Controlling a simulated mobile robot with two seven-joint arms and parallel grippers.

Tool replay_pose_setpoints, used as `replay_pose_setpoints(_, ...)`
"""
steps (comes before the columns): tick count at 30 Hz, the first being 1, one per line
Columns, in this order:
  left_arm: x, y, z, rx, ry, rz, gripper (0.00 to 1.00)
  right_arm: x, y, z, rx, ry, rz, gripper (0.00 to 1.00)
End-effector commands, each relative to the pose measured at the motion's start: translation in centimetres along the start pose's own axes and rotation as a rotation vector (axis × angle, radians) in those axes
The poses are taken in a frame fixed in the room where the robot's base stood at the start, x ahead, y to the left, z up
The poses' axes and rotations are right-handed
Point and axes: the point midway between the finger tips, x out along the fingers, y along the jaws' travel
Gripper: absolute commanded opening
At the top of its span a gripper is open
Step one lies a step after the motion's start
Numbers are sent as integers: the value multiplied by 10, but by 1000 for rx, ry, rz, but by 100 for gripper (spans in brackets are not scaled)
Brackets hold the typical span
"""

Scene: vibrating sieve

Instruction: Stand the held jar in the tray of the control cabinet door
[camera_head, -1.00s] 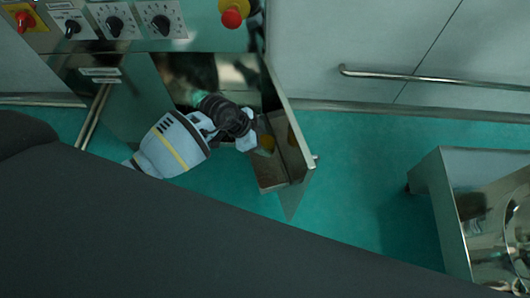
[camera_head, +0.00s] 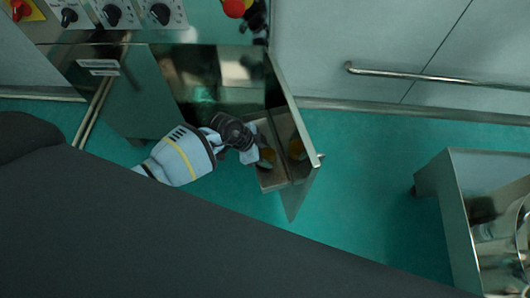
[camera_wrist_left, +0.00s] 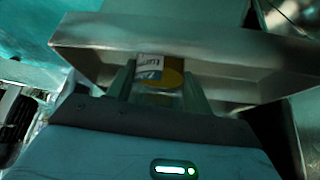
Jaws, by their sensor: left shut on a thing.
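The amber jar (camera_head: 267,158) with a white label is held by my left gripper (camera_head: 257,152). In the left wrist view the jar (camera_wrist_left: 160,74) sits between the two fingers of the gripper (camera_wrist_left: 160,88), which are shut on it. The tray (camera_head: 272,181) is a metal ledge on the inner side of the open control cabinet door (camera_head: 291,190). The jar is over or within the tray, close to the door. I cannot tell whether its base touches the tray floor. The tray wall (camera_wrist_left: 100,33) also shows beyond the jar in the left wrist view. My right gripper is not in view.
The cabinet front with knobs (camera_head: 115,14) and a red button (camera_head: 234,7) is at the top left. A second amber shape (camera_head: 297,148) on the door looks like a reflection. A metal-sided unit (camera_head: 452,200) stands at right. Green floor (camera_head: 360,190) lies clear between.

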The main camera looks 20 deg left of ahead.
Motion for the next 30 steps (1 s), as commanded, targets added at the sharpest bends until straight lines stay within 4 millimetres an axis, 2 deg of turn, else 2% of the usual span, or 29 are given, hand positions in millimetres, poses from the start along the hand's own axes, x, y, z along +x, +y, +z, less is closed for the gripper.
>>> replay_pose_setpoints(8, 1, -1, 0, 1, 2, -1, 23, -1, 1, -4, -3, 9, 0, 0)
replay_pose_setpoints(9, 1, -1, 0, 1, 2, -1, 54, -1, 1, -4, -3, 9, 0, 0)
replay_pose_setpoints(14, 1, -1, 0, 1, 1, -2, 73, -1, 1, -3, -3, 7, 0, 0)
replay_pose_setpoints(24, -2, -1, -1, 1, 1, -2, 73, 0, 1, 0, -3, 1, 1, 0)
replay_pose_setpoints(30, -30, -2, -2, 3, 1, -5, 73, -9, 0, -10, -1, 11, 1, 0)
